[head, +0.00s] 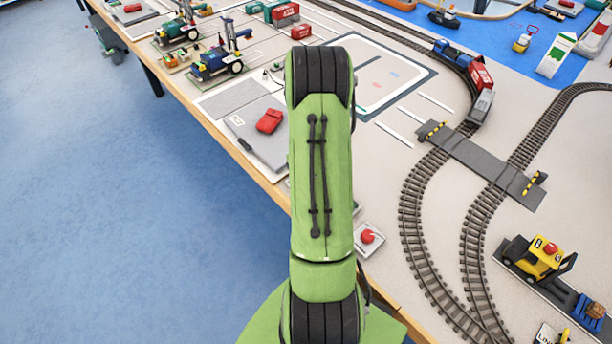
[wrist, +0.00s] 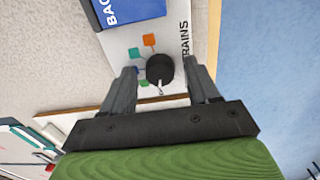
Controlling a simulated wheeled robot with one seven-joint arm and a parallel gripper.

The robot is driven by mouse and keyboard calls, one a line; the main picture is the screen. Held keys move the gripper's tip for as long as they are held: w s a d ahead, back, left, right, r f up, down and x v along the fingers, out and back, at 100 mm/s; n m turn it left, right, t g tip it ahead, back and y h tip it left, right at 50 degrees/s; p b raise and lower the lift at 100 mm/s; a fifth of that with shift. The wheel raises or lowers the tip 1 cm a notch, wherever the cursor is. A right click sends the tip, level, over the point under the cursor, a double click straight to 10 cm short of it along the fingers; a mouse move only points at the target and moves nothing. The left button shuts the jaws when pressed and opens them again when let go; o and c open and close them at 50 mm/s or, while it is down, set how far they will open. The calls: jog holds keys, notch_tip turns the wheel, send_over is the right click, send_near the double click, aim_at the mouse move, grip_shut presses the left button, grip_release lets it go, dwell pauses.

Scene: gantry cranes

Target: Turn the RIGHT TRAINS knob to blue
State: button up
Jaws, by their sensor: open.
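A black round knob (wrist: 160,67) sits on a white panel (wrist: 120,42) in the wrist view, with the word TRAINS along the panel's right side. A small light pointer at the knob's lower edge points down, near the green square. My gripper (wrist: 161,68) is open, one finger on each side of the knob with gaps visible. In the head view my green arm hides the knob and gripper.
A blue box (wrist: 130,10) with white letters stands at the panel's top in the wrist view. In the head view, a red button (head: 367,237) is right of my arm, and train tracks (head: 415,215) curve beyond it. Blue floor lies left of the table edge.

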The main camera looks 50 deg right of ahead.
jog(key=c, duration=1)
jog(key=shift+c, duration=0.2)
jog(key=shift+m, duration=0.3)
jog(key=m, duration=0.3)
jog(key=shift+m, duration=0.3)
jog(key=m, duration=0.3)
jog(key=shift+m+b, duration=0.3)
jog(key=shift+m, duration=0.1)
jog(key=m, duration=0.4)
jog(key=shift+m, duration=2)
